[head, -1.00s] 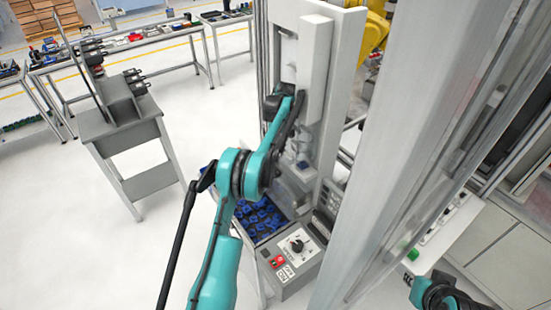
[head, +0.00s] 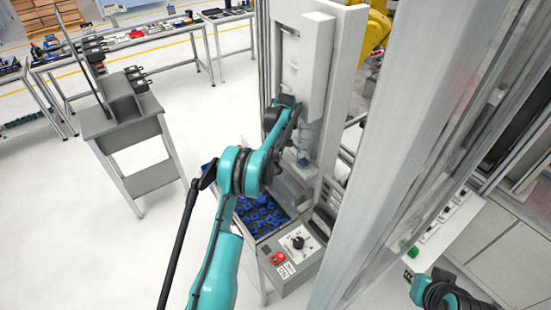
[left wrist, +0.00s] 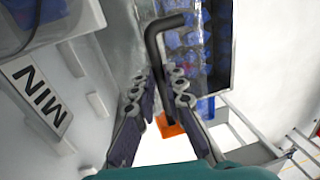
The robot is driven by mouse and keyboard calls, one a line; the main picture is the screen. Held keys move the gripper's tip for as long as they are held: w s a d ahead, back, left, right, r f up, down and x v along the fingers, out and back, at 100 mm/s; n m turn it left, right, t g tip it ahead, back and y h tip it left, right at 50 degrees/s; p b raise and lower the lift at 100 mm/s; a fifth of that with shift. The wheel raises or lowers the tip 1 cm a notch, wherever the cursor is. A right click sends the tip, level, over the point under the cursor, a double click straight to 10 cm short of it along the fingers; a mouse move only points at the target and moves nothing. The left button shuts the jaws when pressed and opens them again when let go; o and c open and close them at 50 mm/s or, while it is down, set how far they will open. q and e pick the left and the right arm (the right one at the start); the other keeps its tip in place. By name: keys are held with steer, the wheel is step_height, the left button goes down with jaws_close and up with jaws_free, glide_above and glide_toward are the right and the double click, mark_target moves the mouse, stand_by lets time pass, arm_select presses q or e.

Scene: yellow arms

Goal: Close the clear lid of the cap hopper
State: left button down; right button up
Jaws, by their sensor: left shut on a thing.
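The cap hopper (head: 256,222) is a tray of blue caps at the foot of the grey machine in the head view. A translucent panel, seemingly its clear lid (head: 287,188), stands raised at the tray's machine side. In the left wrist view blue caps show blurred behind clear material (left wrist: 186,45). My left gripper (left wrist: 168,78) is shut on a black bent handle (left wrist: 155,48), with a finger on each side of it. An orange piece (left wrist: 173,129) shows at the handle's lower end. In the head view my left fingers are largely hidden by the wrist.
A control box (head: 292,258) with a knob and red button sits in front of the hopper. The machine's tall column (head: 330,90) rises behind it. A large grey post (head: 400,150) stands to the right. A grey stand (head: 118,125) is at left, with open floor between.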

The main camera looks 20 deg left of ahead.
arm_select(q)
steer(key=shift+s+a, duration=0.1)
steer(key=s+a+f+t+h+b, duration=0.2)
steer(key=s+b, duration=0.4)
steer(key=b, duration=0.3)
steer(key=s+a+f+t+h+b, duration=0.3)
steer(key=s+a+f+t+b, duration=0.2)
steer(key=s+f+t+b, duration=0.1)
steer(key=s+a+f+t+h+b, duration=0.3)
steer(key=s+t+b, duration=0.3)
steer(key=b, duration=0.5)
steer(key=shift+s+a+f+b, duration=0.15)
steer(key=shift+a+f+b, duration=0.1)
steer(key=shift+f, duration=0.2)
steer(key=shift+s+a+f+b, duration=0.1)
steer(key=shift+s+a+f, duration=0.1)
steer(key=shift+f, duration=0.2)
steer(key=shift+s+a+f+b, duration=0.1)
steer(key=shift+f+b, duration=0.4)
steer(key=shift+b, duration=0.15)
steer(key=shift+s+f, duration=0.1)
steer(key=shift+f, duration=0.1)
